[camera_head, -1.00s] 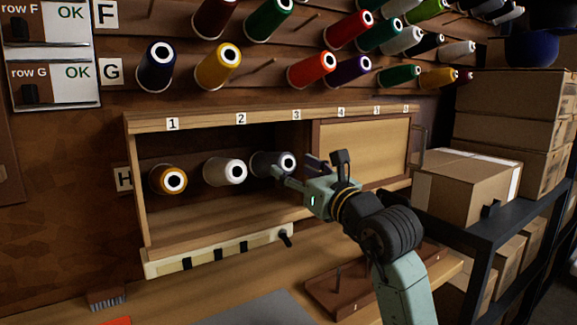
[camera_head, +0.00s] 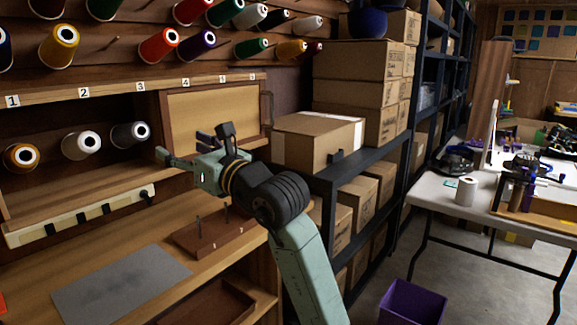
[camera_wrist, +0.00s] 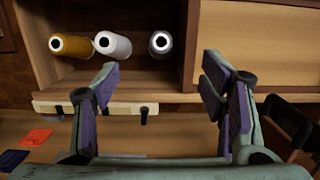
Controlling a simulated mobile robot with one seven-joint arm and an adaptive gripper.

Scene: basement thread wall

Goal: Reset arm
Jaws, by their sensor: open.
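My gripper (camera_head: 192,150) is open and empty in front of the row H shelf box (camera_head: 60,98), in the head view near the sliding panel (camera_head: 213,121). In the wrist view my gripper (camera_wrist: 162,85) has its fingers wide apart with nothing between them. Inside the box lie a gold spool (camera_head: 20,157), a white spool (camera_head: 81,145) and a grey spool (camera_head: 129,135). In the wrist view the gold spool (camera_wrist: 70,45), white spool (camera_wrist: 113,45) and grey spool (camera_wrist: 160,42) lie beyond the fingers, apart from them.
A cardboard box (camera_head: 310,143) stands on the dark rack to the right of my arm. A wooden peg stand (camera_head: 210,232) and a grey mat (camera_head: 120,285) are on the bench below. A white table (camera_head: 440,190) and a purple bin (camera_head: 412,302) are further right.

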